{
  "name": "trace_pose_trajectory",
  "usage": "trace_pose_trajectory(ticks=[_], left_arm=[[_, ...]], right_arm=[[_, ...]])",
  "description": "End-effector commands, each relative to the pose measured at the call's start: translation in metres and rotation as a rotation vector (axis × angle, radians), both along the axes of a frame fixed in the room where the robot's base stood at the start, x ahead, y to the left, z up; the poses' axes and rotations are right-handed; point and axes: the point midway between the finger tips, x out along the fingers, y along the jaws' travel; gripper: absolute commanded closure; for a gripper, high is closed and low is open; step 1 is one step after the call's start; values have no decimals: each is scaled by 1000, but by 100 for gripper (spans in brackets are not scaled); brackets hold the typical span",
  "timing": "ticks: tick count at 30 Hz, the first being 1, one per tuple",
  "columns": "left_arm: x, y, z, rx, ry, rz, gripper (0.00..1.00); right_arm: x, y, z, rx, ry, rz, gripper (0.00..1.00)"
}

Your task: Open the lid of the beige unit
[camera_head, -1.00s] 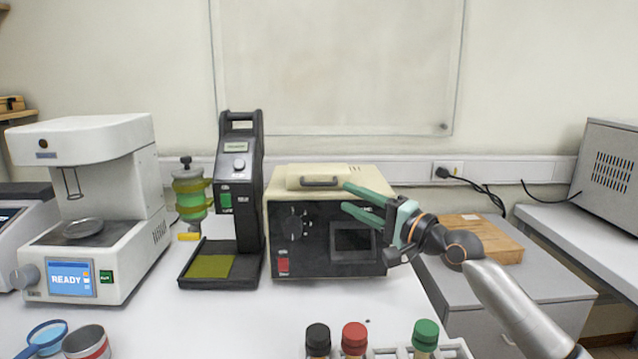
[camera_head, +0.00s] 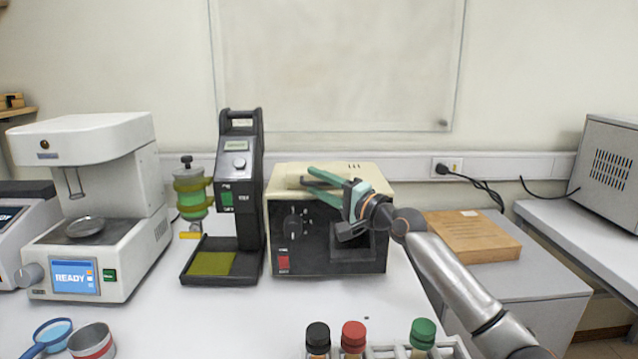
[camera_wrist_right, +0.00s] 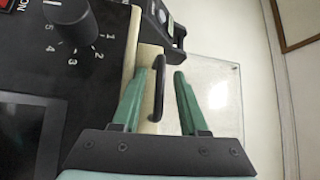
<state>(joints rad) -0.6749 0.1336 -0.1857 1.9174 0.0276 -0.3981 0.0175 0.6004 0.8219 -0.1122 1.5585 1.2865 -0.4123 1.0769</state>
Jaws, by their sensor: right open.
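The beige unit (camera_head: 279,213) stands at the middle of the table, with a black front panel, a dial and a small screen. Its lid (camera_head: 292,172) on top is down. The dark lid handle (camera_wrist_right: 186,97) shows in the right wrist view, between the two green fingers. My right gripper (camera_head: 305,178) is open, its fingers on either side of the handle, which it hides in the head view. In the wrist view I cannot tell whether the fingers touch the handle. My left gripper is not in view.
A black stand device (camera_head: 238,165) is close on the left of the unit. A white machine (camera_head: 90,150) with a READY screen stands farther left. Capped bottles (camera_head: 353,337) in a rack are at the front. A wooden board (camera_head: 470,235) lies to the right.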

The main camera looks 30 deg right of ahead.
Motion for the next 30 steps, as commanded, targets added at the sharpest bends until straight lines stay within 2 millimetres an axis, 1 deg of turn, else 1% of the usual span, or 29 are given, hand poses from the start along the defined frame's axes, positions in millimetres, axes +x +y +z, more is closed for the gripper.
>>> trace_pose_trajectory(ticks=[5, 16, 17, 30], left_arm=[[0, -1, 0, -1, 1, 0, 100], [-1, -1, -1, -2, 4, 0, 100], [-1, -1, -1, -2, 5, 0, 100], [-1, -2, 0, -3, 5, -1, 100]], right_arm=[[0, 0, 0, 0, 0, 0, 57], [0, 0, 0, 0, 0, 0, 99], [0, 0, 0, 0, 0, 0, 100], [0, 0, 0, 0, 1, 0, 100]])
